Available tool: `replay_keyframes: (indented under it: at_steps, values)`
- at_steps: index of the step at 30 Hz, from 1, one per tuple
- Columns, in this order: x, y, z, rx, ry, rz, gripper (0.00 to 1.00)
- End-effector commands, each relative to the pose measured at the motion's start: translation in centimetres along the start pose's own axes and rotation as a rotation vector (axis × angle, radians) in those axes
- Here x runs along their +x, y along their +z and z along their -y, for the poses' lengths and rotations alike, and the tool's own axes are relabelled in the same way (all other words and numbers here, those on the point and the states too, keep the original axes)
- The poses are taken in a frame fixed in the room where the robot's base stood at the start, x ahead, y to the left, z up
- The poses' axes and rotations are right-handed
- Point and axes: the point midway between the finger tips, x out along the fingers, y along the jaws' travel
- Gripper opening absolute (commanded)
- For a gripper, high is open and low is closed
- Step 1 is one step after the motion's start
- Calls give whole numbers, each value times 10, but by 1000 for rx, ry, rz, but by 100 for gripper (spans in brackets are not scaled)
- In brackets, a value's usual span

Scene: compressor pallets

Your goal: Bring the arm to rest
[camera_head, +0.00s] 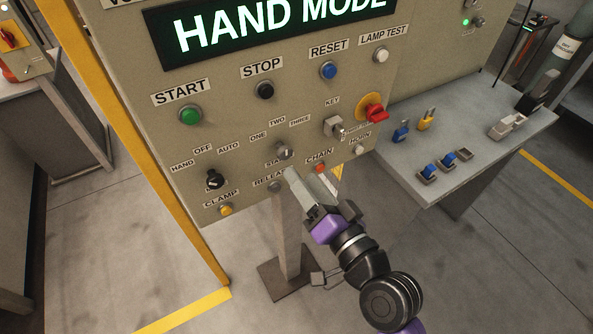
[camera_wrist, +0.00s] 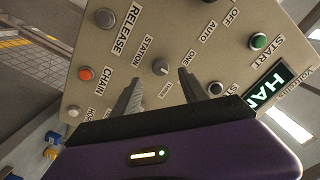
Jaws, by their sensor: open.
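My arm (camera_head: 362,262) reaches up from the lower right of the head view toward a beige control panel (camera_head: 225,130). My gripper (camera_head: 305,178) is at the panel's lower edge, near the station knob (camera_head: 283,151) and the release button (camera_head: 274,187). In the wrist view my gripper (camera_wrist: 161,80) has its two grey fingers apart, with nothing between them. The station knob (camera_wrist: 160,67) shows beyond the gap between the fingertips. I cannot tell whether a fingertip touches the panel.
The panel display (camera_head: 270,25) reads HAND MODE. A red knob on yellow (camera_head: 373,107) and a key switch (camera_head: 335,127) stick out at the right. A grey table (camera_head: 470,130) holds padlocks and small blue parts. A yellow post (camera_head: 130,130) stands left. Floor at the lower right is clear.

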Motion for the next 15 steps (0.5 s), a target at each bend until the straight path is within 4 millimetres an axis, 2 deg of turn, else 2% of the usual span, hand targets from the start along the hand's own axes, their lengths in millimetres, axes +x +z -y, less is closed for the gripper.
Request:
replay_keyframes:
  at_steps: [4, 15]
  values:
    - [-7, 0, 0, 0, 0, 0, 51]
    - [-7, 0, 0, 0, 0, 0, 51]
